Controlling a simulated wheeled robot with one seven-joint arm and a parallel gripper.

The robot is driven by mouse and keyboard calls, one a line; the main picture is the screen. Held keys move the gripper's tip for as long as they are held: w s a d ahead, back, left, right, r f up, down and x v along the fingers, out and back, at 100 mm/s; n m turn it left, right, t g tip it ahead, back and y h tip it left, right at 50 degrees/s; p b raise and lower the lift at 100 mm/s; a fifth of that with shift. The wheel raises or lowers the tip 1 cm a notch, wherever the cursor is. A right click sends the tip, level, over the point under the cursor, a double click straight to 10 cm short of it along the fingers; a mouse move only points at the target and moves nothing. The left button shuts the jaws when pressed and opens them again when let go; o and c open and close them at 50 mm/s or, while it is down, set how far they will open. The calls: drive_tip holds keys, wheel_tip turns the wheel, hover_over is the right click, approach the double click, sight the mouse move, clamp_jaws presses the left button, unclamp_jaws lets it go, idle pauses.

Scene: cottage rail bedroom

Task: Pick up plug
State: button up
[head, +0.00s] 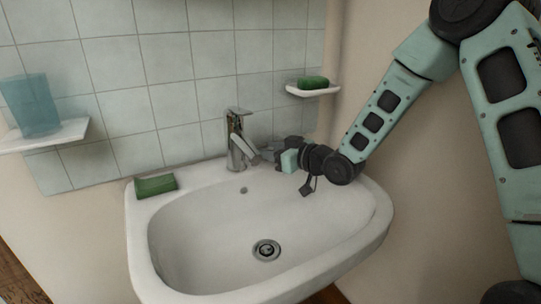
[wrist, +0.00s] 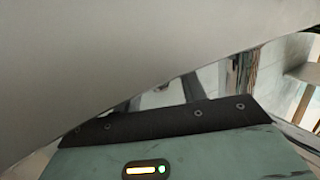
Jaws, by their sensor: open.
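No separate plug can be made out with certainty. A round metal drain fitting (head: 266,250) with a dark ring sits in the bottom of the white sink (head: 180,275); I cannot tell whether a plug is in it. My gripper (head: 268,154) is open at the sink's back rim, just right of the chrome tap (head: 238,142), pointing left towards it. Its fingertips are small and partly unclear in the head view. In the wrist view the fingers (wrist: 150,98) are largely hidden behind a big smooth grey surface very close to the camera. Nothing is seen between them.
A green soap bar (head: 156,185) lies on the sink's left rim. Another green bar (head: 314,82) is on a small wall shelf (head: 300,92) above my gripper. A blue cup (head: 32,105) stands on the left shelf (head: 60,134). The basin is clear.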

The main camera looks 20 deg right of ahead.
clamp_jaws()
drive_tip(key=shift+r, duration=0.1)
